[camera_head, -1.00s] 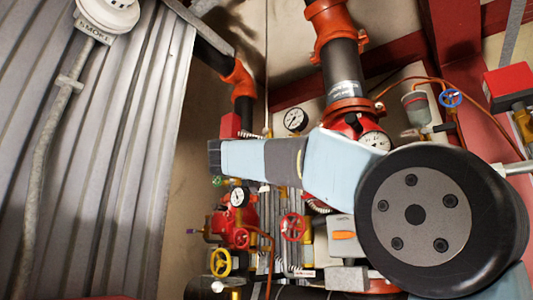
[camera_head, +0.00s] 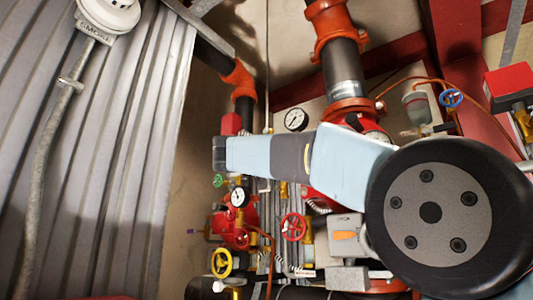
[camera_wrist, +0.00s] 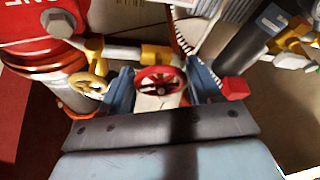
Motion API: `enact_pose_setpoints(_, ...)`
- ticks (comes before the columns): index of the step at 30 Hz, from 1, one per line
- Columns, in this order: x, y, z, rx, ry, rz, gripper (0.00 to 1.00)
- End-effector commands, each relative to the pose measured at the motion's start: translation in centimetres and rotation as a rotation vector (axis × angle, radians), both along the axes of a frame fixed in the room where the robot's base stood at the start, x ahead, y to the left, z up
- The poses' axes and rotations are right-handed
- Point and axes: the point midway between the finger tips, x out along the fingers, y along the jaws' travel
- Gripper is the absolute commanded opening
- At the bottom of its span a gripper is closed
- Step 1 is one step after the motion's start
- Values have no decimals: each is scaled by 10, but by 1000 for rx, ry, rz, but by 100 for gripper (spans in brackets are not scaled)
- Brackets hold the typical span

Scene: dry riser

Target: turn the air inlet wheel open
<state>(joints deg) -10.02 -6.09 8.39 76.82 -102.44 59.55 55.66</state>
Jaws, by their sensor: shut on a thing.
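In the wrist view a red spoked handwheel (camera_wrist: 160,88) sits between the two blue-grey fingers of my gripper (camera_wrist: 162,88). One finger is at each side of its rim, and the gripper is shut on it. No label naming the wheel can be read. The head view shows a red handwheel (camera_head: 293,227) on the valve cluster below my pale blue arm. I cannot tell whether it is the same wheel. My gripper cannot be made out in the head view.
A yellow wheel (camera_wrist: 93,87) and a red fitting (camera_wrist: 40,35) stand left of the gripper. A dark pipe (camera_wrist: 252,48) and a red block (camera_wrist: 235,89) are close on the right. The head view shows gauges (camera_head: 296,120), a blue wheel (camera_head: 451,98) and a corrugated wall (camera_head: 90,160).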

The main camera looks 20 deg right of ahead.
Motion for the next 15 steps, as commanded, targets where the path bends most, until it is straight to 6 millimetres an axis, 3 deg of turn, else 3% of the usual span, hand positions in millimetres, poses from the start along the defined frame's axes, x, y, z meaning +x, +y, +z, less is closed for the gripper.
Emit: enact_pose_setpoints(15, -2, -3, 2, -277, 384, -2, 33)
